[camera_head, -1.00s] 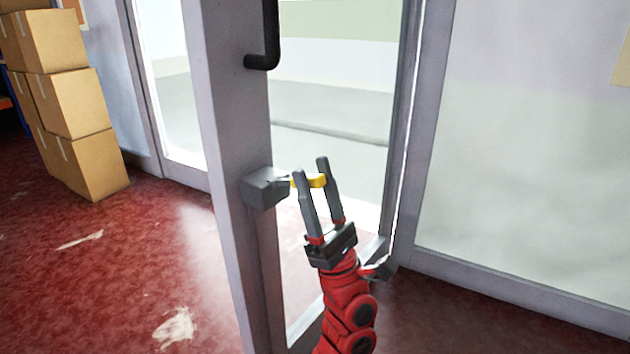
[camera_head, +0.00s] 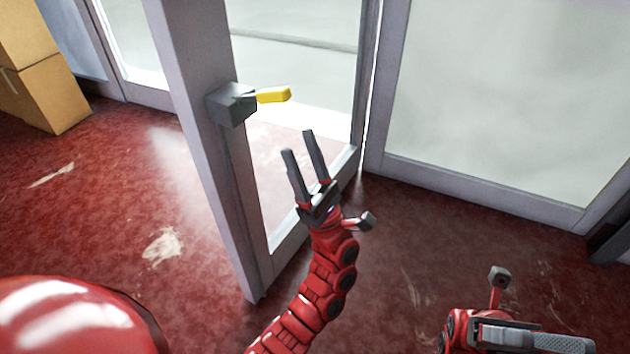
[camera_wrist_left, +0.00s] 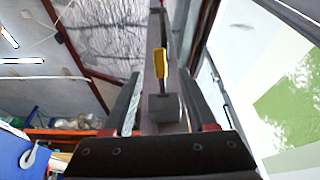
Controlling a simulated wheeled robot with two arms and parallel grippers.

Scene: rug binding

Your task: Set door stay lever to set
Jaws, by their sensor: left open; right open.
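The door stay lever has a yellow handle (camera_head: 273,95) sticking out to the right from a grey housing (camera_head: 234,104) on the edge of the open glass door (camera_head: 205,130). The yellow handle also shows in the left wrist view (camera_wrist_left: 160,63), between the fingers and beyond them, above its housing (camera_wrist_left: 162,107). My left gripper (camera_head: 298,142) is open and empty, below and a little right of the handle in the head view, apart from it. My right gripper (camera_head: 575,343) is low at the right, away from the door. No set mark is readable.
Cardboard boxes (camera_head: 45,85) stand at the far left. A framed glass panel (camera_head: 490,100) is right of the doorway. The red floor (camera_head: 90,220) has pale scuffs and is clear left of the door.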

